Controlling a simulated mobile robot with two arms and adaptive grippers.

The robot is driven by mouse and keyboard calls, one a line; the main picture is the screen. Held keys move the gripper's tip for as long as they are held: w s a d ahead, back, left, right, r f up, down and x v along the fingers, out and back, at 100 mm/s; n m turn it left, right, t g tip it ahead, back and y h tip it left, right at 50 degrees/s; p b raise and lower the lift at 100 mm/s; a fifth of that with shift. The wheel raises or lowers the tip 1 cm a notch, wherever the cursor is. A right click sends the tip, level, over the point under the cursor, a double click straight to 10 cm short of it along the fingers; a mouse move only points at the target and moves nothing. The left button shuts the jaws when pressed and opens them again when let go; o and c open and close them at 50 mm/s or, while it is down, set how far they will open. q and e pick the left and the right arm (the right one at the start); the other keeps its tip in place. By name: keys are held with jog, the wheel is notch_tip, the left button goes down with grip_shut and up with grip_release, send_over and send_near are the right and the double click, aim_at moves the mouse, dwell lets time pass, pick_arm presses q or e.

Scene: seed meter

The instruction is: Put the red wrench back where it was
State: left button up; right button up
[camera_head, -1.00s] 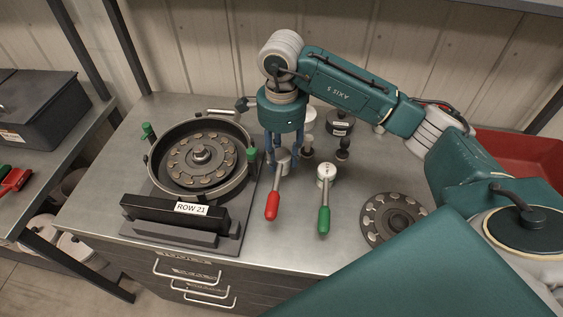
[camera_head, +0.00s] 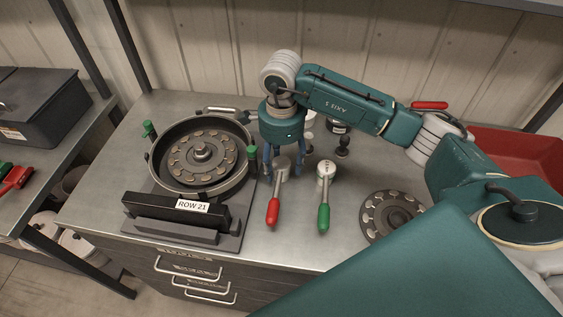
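The red wrench, with a red grip (camera_head: 273,211) and a grey round head (camera_head: 283,165), is at the middle of the workbench in the head view, its grip toward the front edge. My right gripper (camera_head: 283,170) points down with its blue fingers on either side of the head. Whether they press on it cannot be told, nor whether the wrench rests fully on the bench. A similar green wrench (camera_head: 323,212) lies just to its right, apart from it. The seed meter (camera_head: 200,152), a round housing with a disc, stands to the left. My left gripper is not in view.
A "ROW 21" block (camera_head: 175,210) stands before the meter. A loose seed disc (camera_head: 390,213) lies right of the green wrench. Small dark knobbed parts (camera_head: 342,146) stand behind. A red bin (camera_head: 520,155) is at the right. Bare bench (camera_head: 290,250) shows in front.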

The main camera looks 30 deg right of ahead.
jog(key=shift+r, duration=0.25)
jog(key=shift+w+r, duration=0.1)
jog(key=shift+r, duration=0.25)
notch_tip(320, 180, up, 11)
jog(key=b, duration=0.2)
jog(key=shift+b, duration=0.3)
